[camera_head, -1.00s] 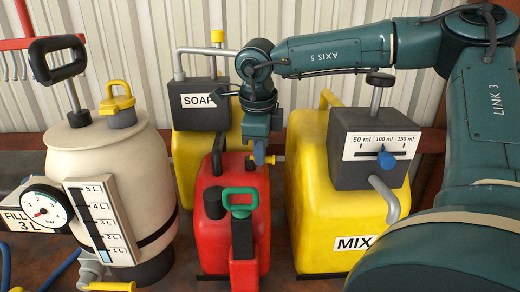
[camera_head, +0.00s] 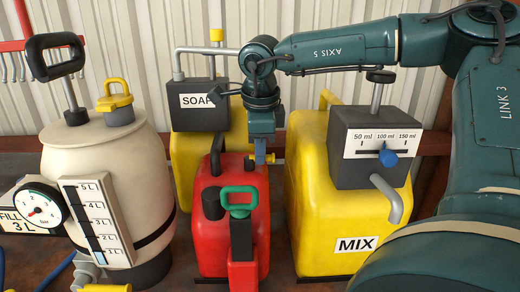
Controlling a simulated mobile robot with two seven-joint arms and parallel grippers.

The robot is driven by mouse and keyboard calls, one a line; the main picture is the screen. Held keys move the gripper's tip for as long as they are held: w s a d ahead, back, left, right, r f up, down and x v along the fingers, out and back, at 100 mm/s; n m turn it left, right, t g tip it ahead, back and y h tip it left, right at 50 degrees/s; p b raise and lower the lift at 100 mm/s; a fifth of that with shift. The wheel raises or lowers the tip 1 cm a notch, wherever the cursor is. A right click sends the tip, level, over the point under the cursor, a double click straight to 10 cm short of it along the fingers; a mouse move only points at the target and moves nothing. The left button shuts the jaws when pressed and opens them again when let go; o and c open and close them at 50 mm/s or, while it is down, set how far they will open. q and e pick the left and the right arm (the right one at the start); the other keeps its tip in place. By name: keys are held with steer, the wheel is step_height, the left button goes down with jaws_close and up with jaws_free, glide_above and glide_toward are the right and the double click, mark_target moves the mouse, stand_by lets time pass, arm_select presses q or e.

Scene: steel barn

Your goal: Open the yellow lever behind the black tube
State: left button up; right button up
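A small yellow lever-like piece (camera_head: 279,161) shows behind the red can, beside my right gripper (camera_head: 262,158). The red can (camera_head: 210,240) has an upright black tube (camera_head: 216,157) at its back left, left of the gripper. My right gripper points down from the teal wrist, behind the red can and left of the yellow MIX container (camera_head: 318,200). Its blue tip is next to the yellow piece; I cannot tell whether they touch. The finger gap does not show. Another yellow handle (camera_head: 108,288) is cut off at the lower left edge. My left gripper is not in view.
A beige pressure tank (camera_head: 140,170) with a gauge stands at left. A yellow SOAP container (camera_head: 190,160) stands behind the red can. The MIX container's grey dosing box (camera_head: 365,172) is under my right forearm. Room around the gripper is tight.

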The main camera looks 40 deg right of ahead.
steer(key=o, duration=0.4)
steer(key=shift+r, duration=0.1)
step_height(320, 180, up, 13)
steer(key=s+a, duration=0.1)
steer(key=s, duration=0.1)
steer(key=shift+a+b, duration=0.3)
steer(key=shift+b, duration=0.15)
